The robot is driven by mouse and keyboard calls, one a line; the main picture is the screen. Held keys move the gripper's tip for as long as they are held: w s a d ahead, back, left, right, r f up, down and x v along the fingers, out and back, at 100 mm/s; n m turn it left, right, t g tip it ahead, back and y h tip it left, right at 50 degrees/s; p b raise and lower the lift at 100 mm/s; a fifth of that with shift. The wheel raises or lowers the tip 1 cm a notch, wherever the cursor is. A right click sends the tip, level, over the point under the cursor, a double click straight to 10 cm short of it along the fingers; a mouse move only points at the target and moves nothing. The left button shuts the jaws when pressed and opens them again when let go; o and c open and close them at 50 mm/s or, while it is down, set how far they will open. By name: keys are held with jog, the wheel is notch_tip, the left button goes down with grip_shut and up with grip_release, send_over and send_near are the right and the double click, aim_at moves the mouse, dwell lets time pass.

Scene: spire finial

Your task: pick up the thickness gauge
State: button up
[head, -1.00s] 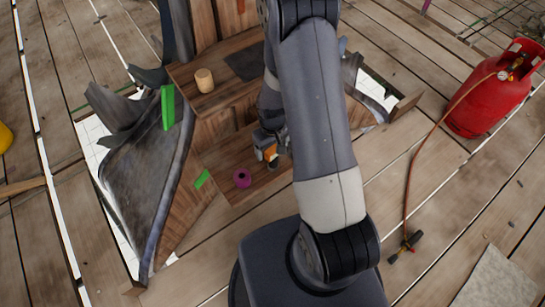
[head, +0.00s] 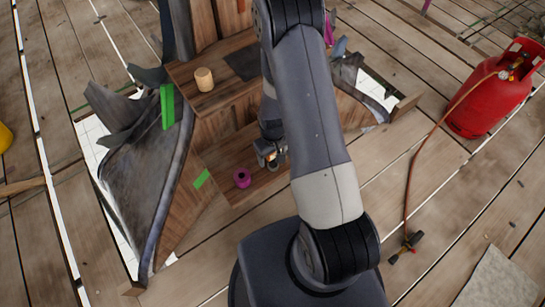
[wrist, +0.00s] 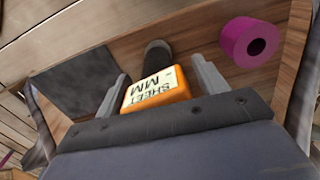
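The thickness gauge (wrist: 158,90), an orange block with a pale label reading "SHEET MM", lies between the two fingers of my gripper (wrist: 160,68) in the wrist view. The fingers stand on either side of it, with a narrow gap showing on the right, so my gripper looks open around it. A dark cylindrical part (wrist: 157,55) shows just beyond the gauge; I cannot tell whether it belongs to it. In the head view, my gripper (head: 268,152) is low over the wooden step, and only a little orange of the gauge (head: 271,157) shows there.
A magenta roll (head: 242,177) sits on the lower wooden step (head: 225,158), beside my gripper. A wooden cup (head: 204,79) and a dark square sheet (head: 244,63) are on the upper step. A red gas cylinder (head: 487,100) with a hose stands right.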

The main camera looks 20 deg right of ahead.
jog(key=c, duration=0.8)
jog(key=shift+c, duration=0.2)
